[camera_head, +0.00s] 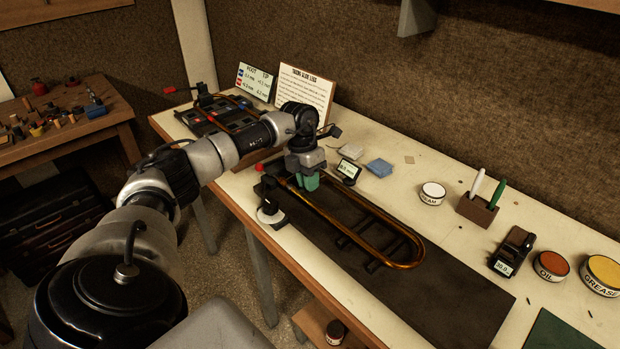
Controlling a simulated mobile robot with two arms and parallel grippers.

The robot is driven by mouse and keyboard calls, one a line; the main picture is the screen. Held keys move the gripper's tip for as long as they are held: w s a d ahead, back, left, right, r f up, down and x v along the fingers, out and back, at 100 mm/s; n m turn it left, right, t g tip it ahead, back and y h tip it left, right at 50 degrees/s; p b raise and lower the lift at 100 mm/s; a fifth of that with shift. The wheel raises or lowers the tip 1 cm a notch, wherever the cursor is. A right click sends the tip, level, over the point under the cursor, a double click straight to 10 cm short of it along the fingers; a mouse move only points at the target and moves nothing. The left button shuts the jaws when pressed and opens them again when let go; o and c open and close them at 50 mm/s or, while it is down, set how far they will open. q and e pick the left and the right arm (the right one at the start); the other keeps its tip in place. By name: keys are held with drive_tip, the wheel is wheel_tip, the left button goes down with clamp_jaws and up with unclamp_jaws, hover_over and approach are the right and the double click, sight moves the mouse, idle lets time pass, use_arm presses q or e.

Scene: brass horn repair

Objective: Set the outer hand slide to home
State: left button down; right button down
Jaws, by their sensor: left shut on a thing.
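A brass U-shaped slide (402,238) lies over a dark mat (440,296) on the workbench, with its curved end toward the lower right. My left arm reaches in from the left. My left gripper (308,182), with green fingertips, points down at the far-left end of the slide tubes and is shut on the slide there. The exact contact is partly hidden by the gripper. A small display (347,171) stands just right of the gripper. A dark round-based fixture (270,212) stands at the near-left end of the slide. My right gripper is not in view.
A cream tin (432,193), a pen block (477,209), a black gauge (512,251), an oil tin (552,266) and a grease tin (602,273) stand to the right. A blue cloth (380,167) lies behind the slide. Printed signs (303,94) stand at the back left.

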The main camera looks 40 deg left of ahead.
use_arm(q)
drive_tip(key=c, duration=1.1)
unclamp_jaws()
drive_tip(key=shift+a+r, duration=0.1)
drive_tip(key=shift+a, duration=0.2)
wheel_tip(320, 180, up, 10)
drive_tip(key=a+b, duration=0.1)
drive_tip(key=a, duration=0.1)
drive_tip(key=shift+r, duration=0.25)
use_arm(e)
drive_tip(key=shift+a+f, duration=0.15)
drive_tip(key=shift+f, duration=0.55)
use_arm(q)
drive_tip(key=shift+f, duration=0.1)
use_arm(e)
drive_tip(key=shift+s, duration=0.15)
